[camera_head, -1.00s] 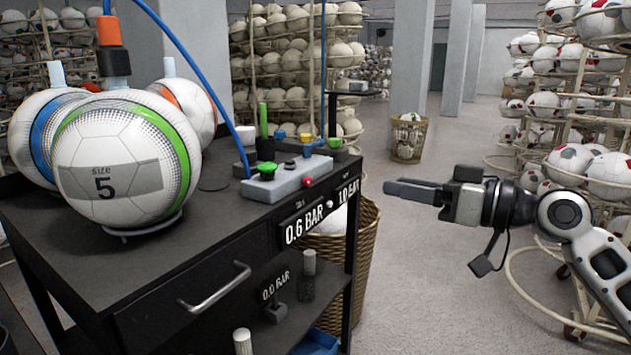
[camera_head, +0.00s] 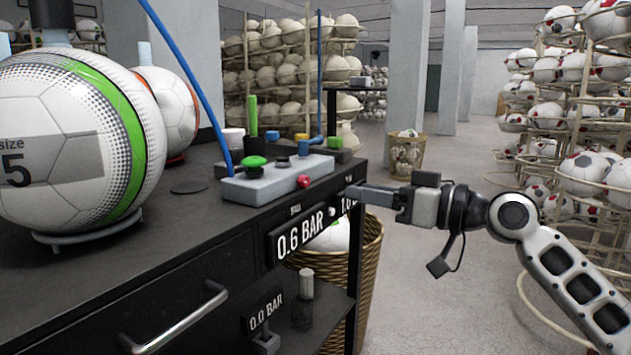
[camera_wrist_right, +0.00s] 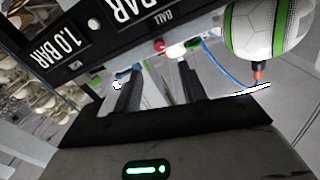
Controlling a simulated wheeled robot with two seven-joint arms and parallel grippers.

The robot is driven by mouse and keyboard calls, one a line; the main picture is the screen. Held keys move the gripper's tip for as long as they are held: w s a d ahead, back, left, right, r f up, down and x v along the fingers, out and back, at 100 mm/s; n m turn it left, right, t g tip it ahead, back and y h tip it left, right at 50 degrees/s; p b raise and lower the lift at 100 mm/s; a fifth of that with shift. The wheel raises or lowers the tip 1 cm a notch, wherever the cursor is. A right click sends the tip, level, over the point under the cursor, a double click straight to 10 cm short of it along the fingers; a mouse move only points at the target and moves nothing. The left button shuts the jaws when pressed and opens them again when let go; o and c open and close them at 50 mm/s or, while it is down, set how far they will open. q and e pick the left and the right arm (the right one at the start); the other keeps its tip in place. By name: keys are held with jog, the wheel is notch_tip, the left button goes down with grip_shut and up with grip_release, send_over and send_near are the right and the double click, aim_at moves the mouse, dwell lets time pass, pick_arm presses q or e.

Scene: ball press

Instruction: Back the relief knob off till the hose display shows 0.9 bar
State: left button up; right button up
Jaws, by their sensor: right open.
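The hose display beside the BALL one reads 1.0 BAR in the right wrist view (camera_wrist_right: 58,36); in the head view my gripper covers part of it. The BALL display (camera_head: 299,236) reads 0.6 BAR. A small red knob (camera_head: 303,181) sits on the front of the grey control block (camera_head: 275,182). A small white knob (camera_head: 332,210) stands out between the two displays; it also shows in the wrist view (camera_wrist_right: 117,85). I cannot tell which is the relief knob. My right gripper (camera_head: 350,192) is open and empty, just right of the white knob. My left gripper is out of view.
A size 5 ball (camera_head: 75,140) stands on the black bench (camera_head: 170,250) at left. A wicker basket (camera_head: 370,265) stands under the bench's right end. Floor to the right is clear up to the ball racks (camera_head: 590,120).

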aim_at(307, 182)
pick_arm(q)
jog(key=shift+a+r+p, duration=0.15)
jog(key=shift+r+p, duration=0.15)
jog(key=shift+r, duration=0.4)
pick_arm(e)
jog(key=x, duration=1)
